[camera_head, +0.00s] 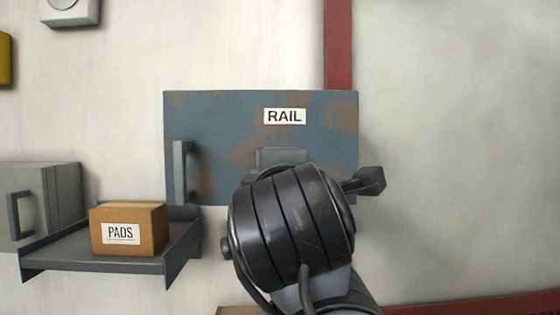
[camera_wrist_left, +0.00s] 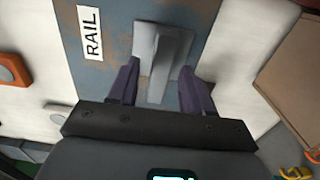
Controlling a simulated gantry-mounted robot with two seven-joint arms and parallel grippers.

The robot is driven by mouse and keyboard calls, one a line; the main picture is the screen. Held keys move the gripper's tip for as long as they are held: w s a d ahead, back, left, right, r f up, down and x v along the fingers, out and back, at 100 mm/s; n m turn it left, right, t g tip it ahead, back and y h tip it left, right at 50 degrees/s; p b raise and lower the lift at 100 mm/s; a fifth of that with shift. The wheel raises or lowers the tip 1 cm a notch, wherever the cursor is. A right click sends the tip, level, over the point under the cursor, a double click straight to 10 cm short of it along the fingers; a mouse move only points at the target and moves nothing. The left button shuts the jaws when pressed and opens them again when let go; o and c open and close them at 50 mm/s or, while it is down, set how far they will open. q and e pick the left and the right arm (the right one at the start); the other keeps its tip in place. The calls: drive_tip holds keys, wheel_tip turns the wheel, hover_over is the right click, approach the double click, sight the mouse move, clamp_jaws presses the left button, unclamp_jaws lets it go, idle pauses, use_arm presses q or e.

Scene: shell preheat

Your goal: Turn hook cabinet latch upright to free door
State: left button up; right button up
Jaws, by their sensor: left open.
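The rusty blue-grey cabinet door (camera_head: 215,125) carries a RAIL label (camera_head: 285,116) and a grey handle (camera_head: 183,172) at its left. The grey latch plate (camera_head: 283,156) shows just above my wrist, which hides the rest of it. In the left wrist view the latch's grey lever (camera_wrist_left: 158,75) lies between my fingers, running roughly along the label's text line (camera_wrist_left: 90,33). My left gripper (camera_wrist_left: 160,68) is open around the lever, with gaps visible on both sides. My right gripper is not in view.
A grey shelf (camera_head: 60,262) with a PADS box (camera_head: 128,230) stands left of the door. A grey box with a handle (camera_head: 55,190) is at the far left. A red rail (camera_head: 338,45) runs above the cabinet. The wall to the right is clear.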

use_arm(q)
drive_tip(key=shift+w, duration=0.5)
clamp_jaws()
drive_tip(key=shift+f, duration=0.1)
